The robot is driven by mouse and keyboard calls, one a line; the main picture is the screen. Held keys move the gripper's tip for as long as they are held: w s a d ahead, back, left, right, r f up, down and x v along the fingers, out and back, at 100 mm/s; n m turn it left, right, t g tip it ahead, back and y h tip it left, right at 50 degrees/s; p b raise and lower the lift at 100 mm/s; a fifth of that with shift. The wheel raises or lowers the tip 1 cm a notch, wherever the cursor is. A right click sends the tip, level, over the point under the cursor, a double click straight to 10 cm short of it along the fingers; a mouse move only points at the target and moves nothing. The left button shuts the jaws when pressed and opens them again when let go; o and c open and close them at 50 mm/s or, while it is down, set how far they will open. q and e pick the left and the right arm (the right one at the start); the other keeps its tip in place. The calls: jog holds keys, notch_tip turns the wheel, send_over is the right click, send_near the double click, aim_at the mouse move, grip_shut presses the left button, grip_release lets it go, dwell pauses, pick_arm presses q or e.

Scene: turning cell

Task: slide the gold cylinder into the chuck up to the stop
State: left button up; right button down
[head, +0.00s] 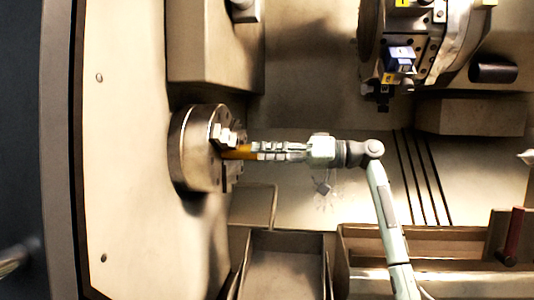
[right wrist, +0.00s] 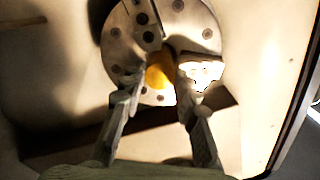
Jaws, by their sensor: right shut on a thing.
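The chuck (head: 201,149) is a round metal disc with stepped jaws on the left wall, and it fills the upper middle of the right wrist view (right wrist: 118,52). The gold cylinder (head: 240,153) lies level between the chuck jaws and my right gripper (head: 270,151). Its far end is at the chuck's centre among the jaws; how deep it sits is hidden. My right gripper is shut on the cylinder's near part. In the right wrist view the gold cylinder (right wrist: 160,72) shows between the two fingers, in line with the chuck's middle. The stop is not visible. My left gripper is not in view.
A tool turret (head: 430,45) with a blue and yellow holder (head: 399,60) hangs at the upper right. A block-shaped housing (head: 213,50) stands above the chuck. Open trays (head: 285,240) lie below the arm. The space around the forearm is clear.

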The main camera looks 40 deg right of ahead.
jog(key=shift+w+a, duration=0.15)
jog(key=shift+w, duration=0.05)
dwell(0.6)
jog(key=shift+f, duration=0.15)
dwell(0.5)
jog(key=c, duration=1.1)
grip_release()
jog(key=shift+o, duration=0.7)
jog(key=b+v, duration=0.3)
jog(key=v, duration=0.3)
jog(key=shift+s, duration=0.15)
